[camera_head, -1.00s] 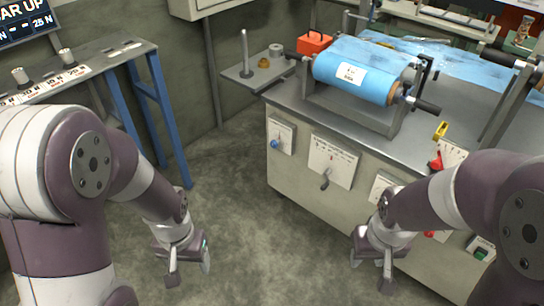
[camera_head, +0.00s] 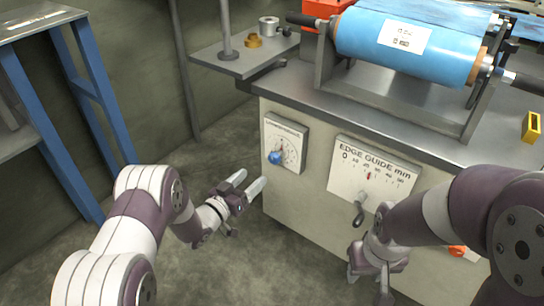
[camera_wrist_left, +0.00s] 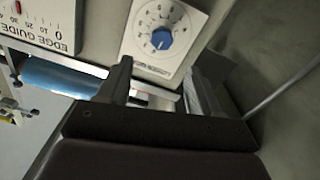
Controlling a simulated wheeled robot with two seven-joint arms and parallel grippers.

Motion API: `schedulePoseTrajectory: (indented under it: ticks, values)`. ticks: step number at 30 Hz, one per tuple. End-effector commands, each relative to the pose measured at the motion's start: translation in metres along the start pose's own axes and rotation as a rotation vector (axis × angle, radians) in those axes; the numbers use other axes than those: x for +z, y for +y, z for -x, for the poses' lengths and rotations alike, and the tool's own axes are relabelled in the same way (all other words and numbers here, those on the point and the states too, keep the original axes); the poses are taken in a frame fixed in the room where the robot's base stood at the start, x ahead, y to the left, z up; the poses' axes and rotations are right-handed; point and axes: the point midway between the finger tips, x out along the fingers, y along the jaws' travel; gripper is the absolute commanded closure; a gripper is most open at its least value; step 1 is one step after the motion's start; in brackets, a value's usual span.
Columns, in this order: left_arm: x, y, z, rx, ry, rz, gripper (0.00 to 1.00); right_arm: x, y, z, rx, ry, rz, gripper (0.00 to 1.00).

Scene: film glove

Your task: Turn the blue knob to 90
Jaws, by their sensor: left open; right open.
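The blue knob (camera_head: 275,157) sits on a white dial plate (camera_head: 287,141) at the left of the cabinet's front panel. It also shows in the left wrist view (camera_wrist_left: 162,39), beyond the fingers, with a ring of numbers around it too small to read surely. My left gripper (camera_head: 250,184) is open and empty, lower left of the knob and apart from it. Its fingers point toward the panel. My right gripper (camera_head: 376,277) hangs low in front of the cabinet, below the edge guide crank, and is open and empty.
The edge guide plate (camera_head: 372,170) with its crank (camera_head: 359,214) is right of the dial. A small shelf (camera_head: 246,60) juts out at the left. A blue-legged table (camera_head: 101,95) stands far left. Floor between is clear.

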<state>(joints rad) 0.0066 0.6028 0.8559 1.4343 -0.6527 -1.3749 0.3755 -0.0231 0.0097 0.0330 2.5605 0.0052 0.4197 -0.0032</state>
Motion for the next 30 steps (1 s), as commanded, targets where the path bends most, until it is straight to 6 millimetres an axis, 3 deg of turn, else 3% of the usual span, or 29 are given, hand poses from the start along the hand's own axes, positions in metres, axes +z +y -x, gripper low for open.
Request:
schedulePoseTrajectory:
  ticks: [3,12,17,24,25,29,30]
  values:
    - [0.007,-0.001,-0.029,0.003,0.002,-0.004,0.35,0.002,0.0,-0.02,0.0,-0.001,0.0,0.57]
    - [0.006,-0.002,-0.097,-0.002,-0.001,-0.003,0.35,0.006,0.0,-0.05,0.0,-0.001,0.0,0.57]
    - [0.003,-0.001,-0.111,-0.003,-0.002,-0.001,0.35,0.006,0.0,-0.054,0.0,-0.001,0.0,0.57]
    - [0.001,-0.001,-0.112,-0.004,-0.002,-0.001,0.35,0.006,0.0,-0.053,0.0,0.0,0.0,0.57]
    - [0.001,-0.001,-0.112,-0.004,-0.002,-0.001,0.42,0.006,0.0,-0.053,0.0,0.0,0.0,0.57]
    - [0.001,-0.001,-0.112,-0.004,-0.002,-0.001,0.84,0.006,0.0,-0.053,0.0,0.0,0.0,0.57]
    - [0.001,-0.001,-0.112,-0.004,-0.002,-0.001,0.9,0.006,0.0,-0.053,0.0,-0.001,0.0,0.57]
